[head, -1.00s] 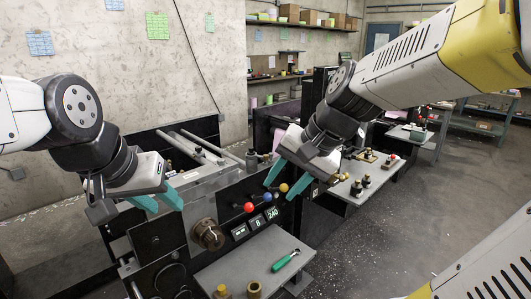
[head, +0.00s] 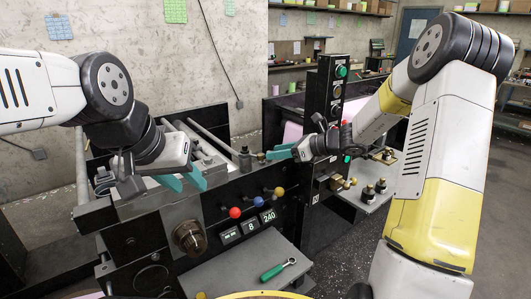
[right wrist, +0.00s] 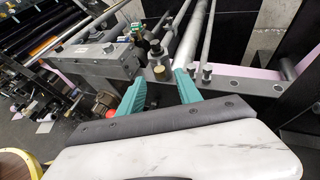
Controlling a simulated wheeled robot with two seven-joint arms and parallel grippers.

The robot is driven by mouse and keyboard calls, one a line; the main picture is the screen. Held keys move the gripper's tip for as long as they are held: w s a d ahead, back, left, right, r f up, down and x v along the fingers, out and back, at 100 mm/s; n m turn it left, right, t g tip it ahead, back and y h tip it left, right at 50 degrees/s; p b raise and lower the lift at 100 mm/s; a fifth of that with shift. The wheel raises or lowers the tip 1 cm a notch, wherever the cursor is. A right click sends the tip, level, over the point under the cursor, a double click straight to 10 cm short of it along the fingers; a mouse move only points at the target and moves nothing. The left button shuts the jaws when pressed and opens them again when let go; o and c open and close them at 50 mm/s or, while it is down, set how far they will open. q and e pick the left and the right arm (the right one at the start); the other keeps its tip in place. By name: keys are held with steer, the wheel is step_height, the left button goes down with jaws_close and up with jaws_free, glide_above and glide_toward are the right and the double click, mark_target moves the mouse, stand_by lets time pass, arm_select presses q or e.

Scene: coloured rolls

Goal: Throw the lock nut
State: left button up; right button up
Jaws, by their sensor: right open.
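A dark upright fitting (head: 245,158) stands on the machine's top rail, with a small brass piece (head: 262,156) at its right. I cannot tell for sure which part is the lock nut. In the right wrist view, a brass cap (right wrist: 159,73) and the dark fitting (right wrist: 155,48) lie beyond and between my fingertips. My right gripper (head: 279,153) is open and empty, pointing left, just right of the brass piece and apparently short of it; it also shows in the right wrist view (right wrist: 161,82). My left gripper (head: 184,182) is open and empty over the machine's left part.
Red (head: 235,212), blue (head: 258,202) and yellow (head: 279,191) knobs stick out of the front panel below. A green-handled wrench (head: 277,270) lies on the shelf (head: 235,272). A black button post (head: 325,85) rises behind my right wrist.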

mark_target(261, 154)
steer(key=x, duration=0.5)
steer(key=shift+w+a+f, duration=0.1)
steer(key=shift+a+f, duration=0.05)
steer(key=shift+a, duration=0.2)
jaws_close()
stand_by(1.1)
